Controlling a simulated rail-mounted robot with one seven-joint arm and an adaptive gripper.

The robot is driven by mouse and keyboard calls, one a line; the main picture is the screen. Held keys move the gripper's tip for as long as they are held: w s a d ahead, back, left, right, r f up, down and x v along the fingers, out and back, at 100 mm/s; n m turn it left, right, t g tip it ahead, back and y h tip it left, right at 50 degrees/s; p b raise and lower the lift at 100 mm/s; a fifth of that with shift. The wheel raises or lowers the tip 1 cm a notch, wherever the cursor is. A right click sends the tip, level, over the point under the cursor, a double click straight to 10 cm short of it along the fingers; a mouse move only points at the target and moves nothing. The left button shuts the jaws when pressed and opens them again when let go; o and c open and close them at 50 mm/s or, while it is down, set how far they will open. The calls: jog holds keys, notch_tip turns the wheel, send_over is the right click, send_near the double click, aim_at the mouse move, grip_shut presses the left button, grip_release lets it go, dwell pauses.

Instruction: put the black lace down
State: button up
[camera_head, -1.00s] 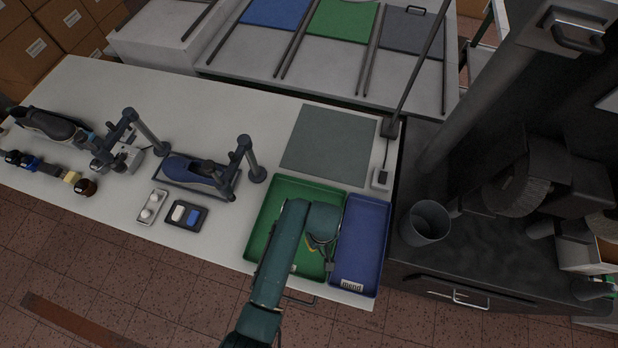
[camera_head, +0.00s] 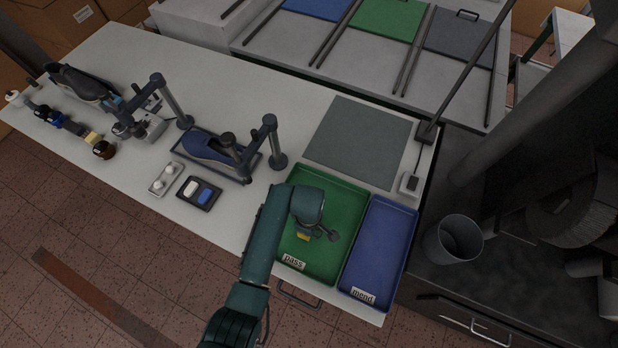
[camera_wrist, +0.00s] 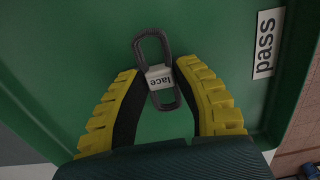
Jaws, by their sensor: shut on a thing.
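The black lace (camera_wrist: 168,98) is a dark flattened loop with a white band marked "lace" around its middle. In the wrist view it sits between the yellow-backed fingers of my gripper (camera_wrist: 156,75), which is shut on its banded middle. The green tray marked "pass" (camera_wrist: 75,60) fills the background below it. In the head view my gripper (camera_head: 312,236) is over the green pass tray (camera_head: 345,193), partly hidden by my own arm. I cannot tell how far the lace is above the tray floor.
A blue tray marked "mend" (camera_head: 378,245) stands right beside the green one, empty. A grey mat (camera_head: 360,140) lies behind them. A shoe on a stand (camera_head: 212,150) and a small dark tray (camera_head: 199,193) are to the left. A grey bin (camera_head: 454,240) stands at the right.

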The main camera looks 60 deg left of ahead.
jog(key=shift+f, duration=0.1)
jog(key=o, duration=0.8)
jog(key=shift+c, duration=0.2)
notch_tip(320, 180, up, 12)
jog(key=p, duration=0.1)
jog(key=shift+r, duration=0.2)
jog(key=shift+w, duration=0.15)
